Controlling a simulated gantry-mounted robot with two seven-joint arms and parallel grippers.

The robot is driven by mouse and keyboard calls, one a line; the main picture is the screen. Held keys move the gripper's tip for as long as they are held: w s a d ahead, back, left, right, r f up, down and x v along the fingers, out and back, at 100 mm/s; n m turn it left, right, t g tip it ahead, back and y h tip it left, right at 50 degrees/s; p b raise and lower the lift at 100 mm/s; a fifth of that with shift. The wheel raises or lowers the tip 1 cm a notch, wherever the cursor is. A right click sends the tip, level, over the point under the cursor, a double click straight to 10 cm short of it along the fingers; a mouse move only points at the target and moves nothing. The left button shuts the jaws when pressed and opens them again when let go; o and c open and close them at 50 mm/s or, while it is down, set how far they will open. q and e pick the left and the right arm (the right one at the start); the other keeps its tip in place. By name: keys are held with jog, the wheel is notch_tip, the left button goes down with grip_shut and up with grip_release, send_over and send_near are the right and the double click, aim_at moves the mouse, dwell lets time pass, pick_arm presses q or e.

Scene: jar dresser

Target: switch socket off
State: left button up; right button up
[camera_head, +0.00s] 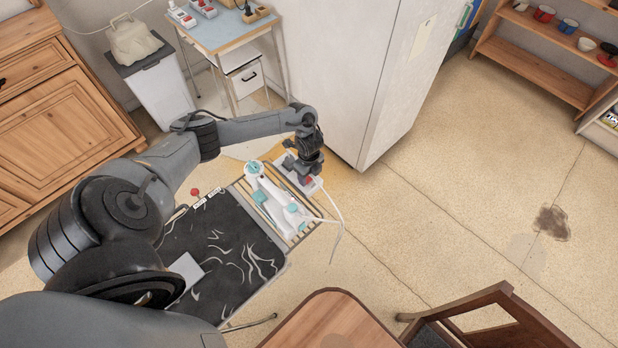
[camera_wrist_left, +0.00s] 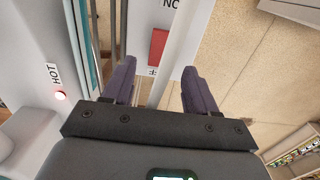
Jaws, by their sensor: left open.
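The white socket (camera_head: 316,185) lies on a slatted board under my left gripper (camera_head: 300,170), which partly hides it. A bit of its red switch (camera_head: 308,180) shows beside the fingers. I cannot tell whether a finger touches the socket. My right gripper is not in view.
A white and teal device (camera_head: 270,195) stands close left of the socket; its "HOT" label (camera_wrist_left: 52,73) shows in the wrist view. A dark top (camera_head: 215,245) lies left, a white cabinet (camera_head: 375,80) behind. A wooden chair (camera_head: 490,320) is front right. Right floor is open.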

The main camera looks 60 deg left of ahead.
pick_arm(q)
jog(key=shift+f, duration=0.95)
jog(key=shift+c, duration=0.4)
